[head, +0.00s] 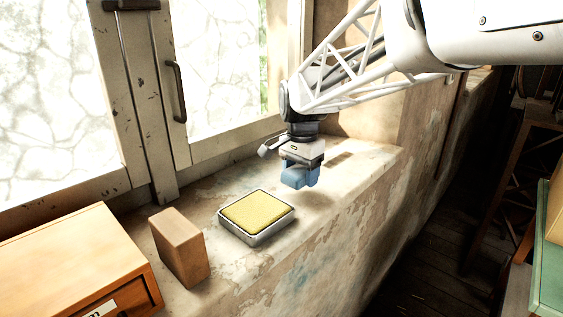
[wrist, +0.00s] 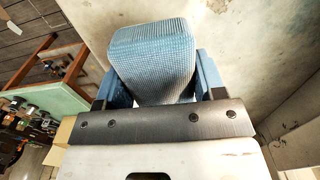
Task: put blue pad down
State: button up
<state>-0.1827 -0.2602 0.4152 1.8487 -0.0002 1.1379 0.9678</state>
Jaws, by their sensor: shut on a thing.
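The blue pad (wrist: 152,55) is a textured light blue block that fills the middle of the wrist view. My gripper (head: 300,178) is shut on it, with blue fingers on both sides of it. In the head view the gripper hangs above the window sill, to the right of a grey tray (head: 256,236) with a yellow pad (head: 257,211) in it. The pad is hard to tell apart from the blue fingers in the head view. A gap seems to show between the gripper and the sill.
A brown block (head: 180,248) stands upright on the sill (head: 335,205) left of the tray. A wooden drawer box (head: 75,260) is at the lower left. The window frame (head: 135,80) with a handle rises behind. The sill drops to a dark floor on the right.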

aim_at(300, 193)
jog(key=shift+f, duration=0.1)
dwell(0.3)
jog(key=shift+f, duration=1.65)
jog(key=shift+f, duration=0.35)
jog(key=shift+f, duration=0.4)
jog(key=o, duration=0.8)
jog(key=shift+f, duration=0.15)
jog(key=o, duration=0.4)
jog(key=shift+f, duration=0.2)
notch_tip(300, 193, up, 14)
jog(key=shift+r, duration=0.1)
